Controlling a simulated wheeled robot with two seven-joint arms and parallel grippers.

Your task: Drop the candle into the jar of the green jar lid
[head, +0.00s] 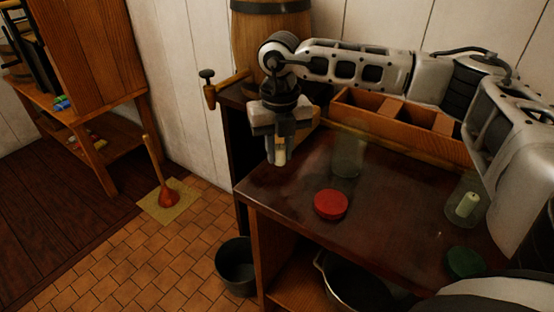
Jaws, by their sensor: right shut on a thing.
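My right gripper (281,150) points down over the left part of the table and is shut on a pale, cream-coloured candle (280,157), mostly hidden by the fingers. A clear glass jar (348,156) stands to its right, with a red lid (331,204) lying in front of it. Another clear glass jar (467,207) stands at the right, with a pale greenish candle (467,204) inside. A green jar lid (464,262) lies in front of that jar. Both jars look open. My left gripper is not in view.
The dark table (400,225) is bare between the jars. A wooden divided box (393,118) stands along its back, a barrel (270,42) behind. A bucket (237,264) and a plunger (166,190) stand on the floor. My right arm reaches over the table's right side.

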